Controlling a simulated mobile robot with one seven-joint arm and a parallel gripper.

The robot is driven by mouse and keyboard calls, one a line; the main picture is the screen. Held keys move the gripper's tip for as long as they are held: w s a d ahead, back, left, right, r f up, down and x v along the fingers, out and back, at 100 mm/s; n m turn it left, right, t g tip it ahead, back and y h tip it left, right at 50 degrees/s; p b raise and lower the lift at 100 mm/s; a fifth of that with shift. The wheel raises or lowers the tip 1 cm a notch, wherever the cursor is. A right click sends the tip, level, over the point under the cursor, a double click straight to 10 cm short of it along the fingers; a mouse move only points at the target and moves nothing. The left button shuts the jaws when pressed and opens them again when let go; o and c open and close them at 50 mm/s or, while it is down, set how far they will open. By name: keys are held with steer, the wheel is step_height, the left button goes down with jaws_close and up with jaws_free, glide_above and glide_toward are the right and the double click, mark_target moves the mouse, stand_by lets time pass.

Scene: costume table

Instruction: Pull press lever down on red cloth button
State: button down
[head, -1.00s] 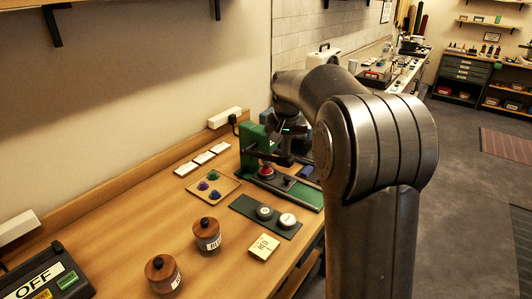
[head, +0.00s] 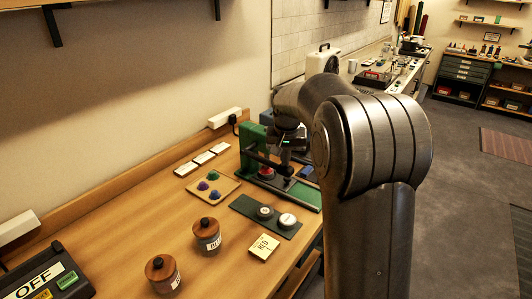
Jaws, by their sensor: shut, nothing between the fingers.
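The green press (head: 249,150) stands on its green base at the far end of the near bench. Its dark press lever (head: 262,160) slopes down to the right, above the red cloth button (head: 267,173) under the press head. My gripper (head: 287,158) is shut and empty, pointing down at the lever's right end. It is small and dark here, so I cannot tell whether it touches the lever. My arm partly hides the area right of the press.
A wooden tray (head: 229,187) holds blue, purple and green cloth buttons. A dark mat (head: 247,206) carries two pale round pieces. An OFF box (head: 75,283) sits front left.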

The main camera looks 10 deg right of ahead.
mark_target(281, 175)
steer(key=shift+w+a+f, duration=0.1)
steer(key=shift+f, duration=1.3)
steer(key=shift+f, duration=0.15)
steer(key=shift+w+a+f, duration=0.15)
steer(key=shift+f, duration=0.45)
steer(key=shift+w+a+f, duration=0.15)
steer(key=shift+f, duration=0.4)
steer(key=shift+w+a+f, duration=0.1)
steer(key=shift+f, duration=0.5)
